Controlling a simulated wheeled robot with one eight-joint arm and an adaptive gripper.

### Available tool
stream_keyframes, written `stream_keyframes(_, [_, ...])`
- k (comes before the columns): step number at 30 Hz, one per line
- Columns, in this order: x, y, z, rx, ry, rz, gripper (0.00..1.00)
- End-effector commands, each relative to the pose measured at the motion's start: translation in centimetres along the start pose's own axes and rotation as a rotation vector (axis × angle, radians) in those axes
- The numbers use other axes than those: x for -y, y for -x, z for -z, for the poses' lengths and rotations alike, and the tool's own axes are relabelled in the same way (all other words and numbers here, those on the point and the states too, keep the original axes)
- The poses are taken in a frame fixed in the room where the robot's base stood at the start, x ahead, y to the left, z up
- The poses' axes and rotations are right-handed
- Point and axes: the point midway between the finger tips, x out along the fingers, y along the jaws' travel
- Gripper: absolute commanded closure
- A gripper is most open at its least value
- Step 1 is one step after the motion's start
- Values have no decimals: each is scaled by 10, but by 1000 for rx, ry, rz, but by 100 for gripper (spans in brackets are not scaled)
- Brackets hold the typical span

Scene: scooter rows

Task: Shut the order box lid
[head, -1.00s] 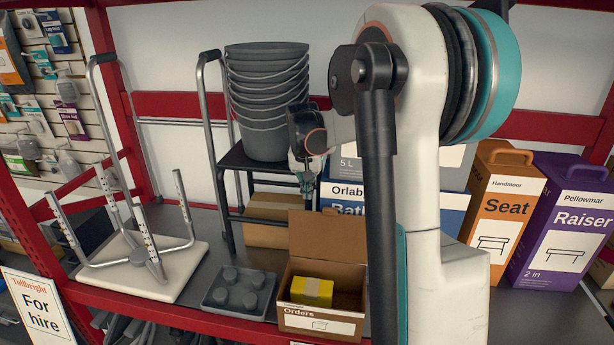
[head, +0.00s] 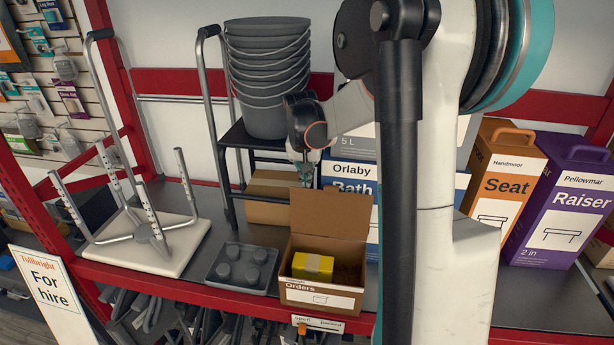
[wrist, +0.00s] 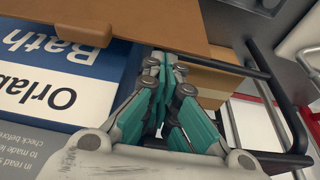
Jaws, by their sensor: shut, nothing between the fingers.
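The order box (head: 318,297) is a brown carton marked "Orders" near the shelf's front edge. Its lid (head: 331,214) stands up open at the back of the box. A yellow packet (head: 313,266) lies inside. My gripper (head: 305,178) is behind and just above the lid's top edge, pointing down. In the wrist view my gripper (wrist: 167,128) has its teal fingers together and empty, close to the lid's brown panel (wrist: 145,22). I cannot tell whether the fingers touch the lid.
A blue and white Bath box (head: 349,178) stands behind the lid on the right. A grey tray (head: 239,270) is left of the order box. Stacked grey buckets (head: 267,75) sit on a black step (head: 240,145) behind. Seat (head: 502,180) and Raiser (head: 560,205) boxes stand at right.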

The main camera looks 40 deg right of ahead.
Motion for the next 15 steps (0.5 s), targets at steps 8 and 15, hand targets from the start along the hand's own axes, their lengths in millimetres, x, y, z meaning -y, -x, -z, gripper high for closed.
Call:
stream_keyframes(8, [0,4,-12,-55,2,1,100])
stream_keyframes(15, [1,10,-33,-156,5,1,100])
